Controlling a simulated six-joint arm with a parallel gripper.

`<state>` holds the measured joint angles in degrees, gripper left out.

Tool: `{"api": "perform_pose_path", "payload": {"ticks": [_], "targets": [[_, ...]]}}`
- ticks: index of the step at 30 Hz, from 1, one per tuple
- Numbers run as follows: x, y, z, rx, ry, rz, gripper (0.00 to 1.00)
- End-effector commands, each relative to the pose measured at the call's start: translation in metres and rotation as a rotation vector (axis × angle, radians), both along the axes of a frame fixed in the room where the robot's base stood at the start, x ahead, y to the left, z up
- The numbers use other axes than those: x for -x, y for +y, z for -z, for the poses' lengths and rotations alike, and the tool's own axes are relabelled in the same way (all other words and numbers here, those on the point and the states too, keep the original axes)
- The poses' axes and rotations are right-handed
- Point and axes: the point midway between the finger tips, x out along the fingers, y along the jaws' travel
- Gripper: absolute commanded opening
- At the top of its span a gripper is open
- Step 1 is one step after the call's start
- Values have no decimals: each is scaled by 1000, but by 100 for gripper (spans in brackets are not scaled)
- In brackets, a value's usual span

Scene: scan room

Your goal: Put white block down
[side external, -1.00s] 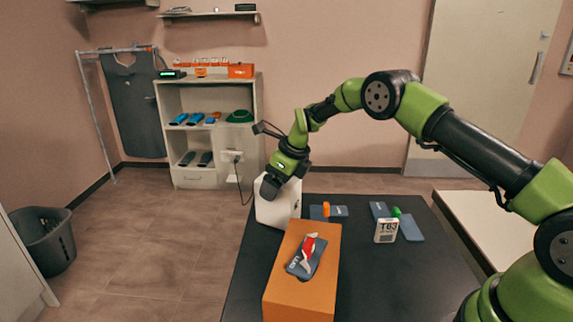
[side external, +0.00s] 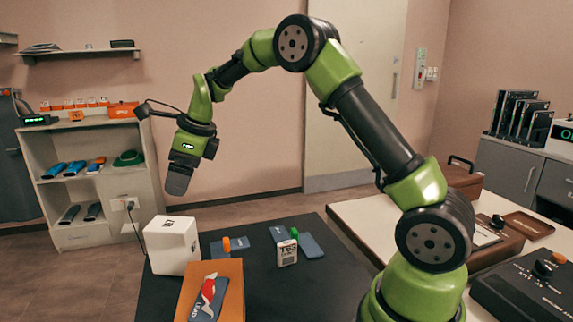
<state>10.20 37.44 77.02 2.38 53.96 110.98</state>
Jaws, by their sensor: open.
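The white block (side external: 171,246) stands on the dark table (side external: 330,290), at its left side, behind an orange box. My gripper (side external: 178,184) is above the block, clearly apart from it, with its fingers pointing down. It is open and holds nothing. The fingers are seen from the side, so the gap between them does not show.
The orange box (side external: 232,283) carries a blue-grey item (side external: 209,298) with a red and white mark. A small white box marked T63 (side external: 287,253) and several flat blue-grey pieces (side external: 230,246) lie behind it. A shelf unit (side external: 90,180) stands at the back left.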

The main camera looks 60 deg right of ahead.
Motion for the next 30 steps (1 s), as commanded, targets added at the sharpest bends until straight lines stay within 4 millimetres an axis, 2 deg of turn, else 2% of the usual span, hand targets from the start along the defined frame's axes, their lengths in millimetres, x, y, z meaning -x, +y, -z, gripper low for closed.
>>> {"api": "perform_pose_path", "payload": {"ticks": [1,6,9,12,18,21,25,30], "targets": [[12,7,-21,44,-37,-101,96],[73,30,-76,253,-161,-550,96],[115,42,-97,388,-233,-818,96],[159,53,-109,533,-303,-1082,96],[237,65,-105,821,-414,-1552,96],[263,67,-96,930,-448,-1717,96],[280,69,-87,1014,-470,-1841,96],[284,69,-84,1040,-475,-1882,96]]}}
